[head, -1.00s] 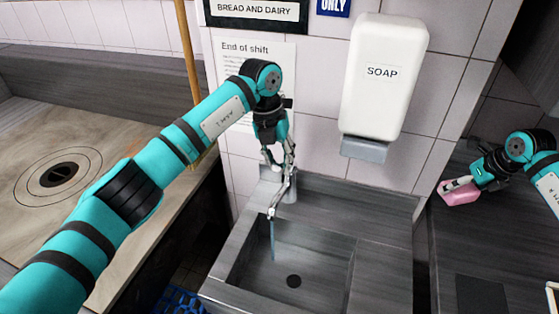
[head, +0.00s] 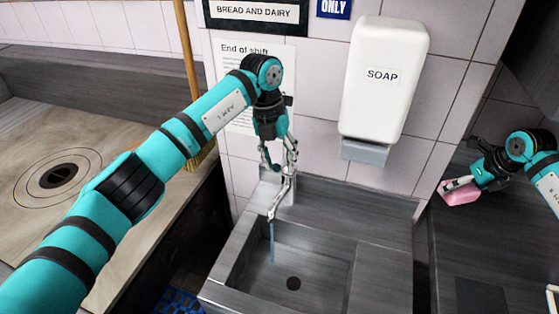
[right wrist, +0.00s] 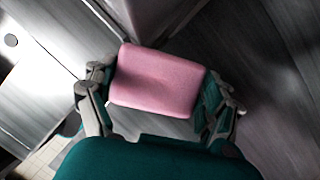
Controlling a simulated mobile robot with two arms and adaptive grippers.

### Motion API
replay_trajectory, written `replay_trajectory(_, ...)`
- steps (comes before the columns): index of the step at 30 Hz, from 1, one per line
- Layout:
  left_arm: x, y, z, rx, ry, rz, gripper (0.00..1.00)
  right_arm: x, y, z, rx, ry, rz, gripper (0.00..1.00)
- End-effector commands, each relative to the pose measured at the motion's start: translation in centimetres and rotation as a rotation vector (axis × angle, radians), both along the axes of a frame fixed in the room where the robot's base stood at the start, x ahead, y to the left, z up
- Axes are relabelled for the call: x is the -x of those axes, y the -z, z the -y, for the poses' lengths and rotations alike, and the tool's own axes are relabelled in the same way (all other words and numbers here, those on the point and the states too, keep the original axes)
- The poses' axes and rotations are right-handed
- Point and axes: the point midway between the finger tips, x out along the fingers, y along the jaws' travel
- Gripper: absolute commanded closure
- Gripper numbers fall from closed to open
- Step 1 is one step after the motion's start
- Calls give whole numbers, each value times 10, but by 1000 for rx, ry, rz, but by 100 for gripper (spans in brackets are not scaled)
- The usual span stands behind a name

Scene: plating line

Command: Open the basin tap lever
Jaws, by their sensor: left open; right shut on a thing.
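The metal basin tap (head: 284,192) stands at the back edge of the grey basin (head: 232,235). A thin blue stream of water (head: 272,240) runs from its spout into the basin. My left gripper (head: 278,166) is open just above the tap, its fingers spread and pointing down. The tap's lever is too small and too close to the fingers to make out clearly. My right gripper (right wrist: 158,98) is shut on a pink sponge (right wrist: 158,80); the sponge also shows at the right of the head view (head: 460,194).
A white soap dispenser (head: 384,85) hangs on the tiled wall right of the tap. A paper notice (head: 240,52) is behind my left arm. A broom (head: 189,70) leans at the left, beside a counter with a round drain (head: 60,175).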

Motion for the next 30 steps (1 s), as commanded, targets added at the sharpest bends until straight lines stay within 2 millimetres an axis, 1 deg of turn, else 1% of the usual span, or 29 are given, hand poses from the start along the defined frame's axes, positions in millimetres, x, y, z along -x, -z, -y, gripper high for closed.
replay_trajectory(5, -3, -33, -6, 0, -2, 5, 57, 0, 0, 0, 0, 0, 0, 41)
replay_trajectory(9, -4, -64, -11, -1, -3, 5, 57, 0, 0, 0, 0, 0, 0, 41)
replay_trajectory(12, -5, -83, -13, 0, -2, 4, 57, 0, 0, 0, 0, 0, 0, 41)
replay_trajectory(15, -5, -97, -16, -2, -2, 2, 57, 0, 0, 0, 0, 0, 0, 41)
replay_trajectory(18, -6, -106, -17, -1, -2, 2, 57, 0, 0, 0, 0, 0, 0, 41)
replay_trajectory(21, -6, -110, -18, -1, -2, 1, 57, 0, 0, 0, 0, 0, 0, 41)
replay_trajectory(30, -6, -111, -18, -1, -2, 1, 57, 0, 0, 0, 0, 0, 0, 41)
